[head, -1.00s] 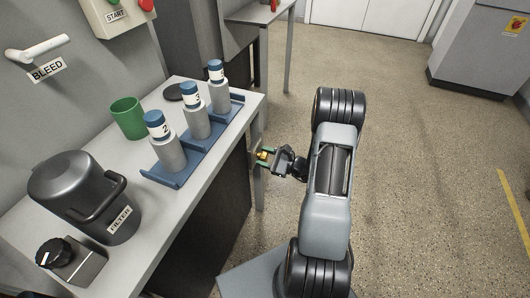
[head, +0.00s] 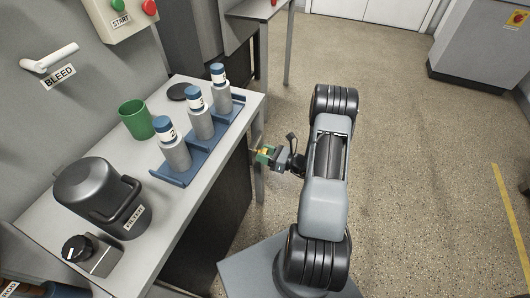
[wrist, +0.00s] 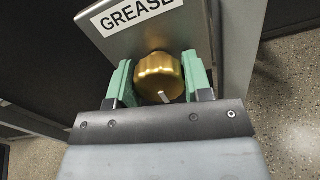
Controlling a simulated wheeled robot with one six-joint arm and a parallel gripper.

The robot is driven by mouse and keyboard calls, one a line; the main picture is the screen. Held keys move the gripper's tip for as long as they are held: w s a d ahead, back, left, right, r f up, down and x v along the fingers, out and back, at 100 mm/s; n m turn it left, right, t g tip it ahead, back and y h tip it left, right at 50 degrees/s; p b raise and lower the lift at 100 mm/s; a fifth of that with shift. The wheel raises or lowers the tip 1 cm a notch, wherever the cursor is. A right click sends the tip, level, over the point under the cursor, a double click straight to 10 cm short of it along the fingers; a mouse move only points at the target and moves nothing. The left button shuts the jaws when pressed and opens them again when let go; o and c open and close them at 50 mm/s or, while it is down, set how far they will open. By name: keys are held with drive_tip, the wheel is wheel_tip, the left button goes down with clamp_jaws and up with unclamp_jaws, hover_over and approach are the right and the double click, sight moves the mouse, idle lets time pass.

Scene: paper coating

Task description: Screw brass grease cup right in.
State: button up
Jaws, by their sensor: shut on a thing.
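The brass grease cup (wrist: 160,77) is a round golden cap with a short white mark near its lower edge. It sits in front of a grey plate (wrist: 198,40) with a white GREASE label (wrist: 128,14). My gripper (wrist: 160,80) has its green fingers on either side of the cup and is shut on it. In the head view my gripper (head: 265,156) is by the right end of the bench, with a small bit of the brass cup showing between the fingers. The cup's thread is hidden.
The bench (head: 222,131) carries a blue rack (head: 185,178) with several numbered bottles, a green cup (head: 136,120), a dark FILTER canister (head: 90,190) and a black knob (head: 77,249). A BLEED lever (head: 50,58) is on the wall. Open floor lies right of my arm.

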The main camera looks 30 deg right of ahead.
idle(0.4)
drive_tip(key=o, duration=0.9)
drive_tip(key=p+v, duration=0.1)
drive_tip(key=v, duration=1.3)
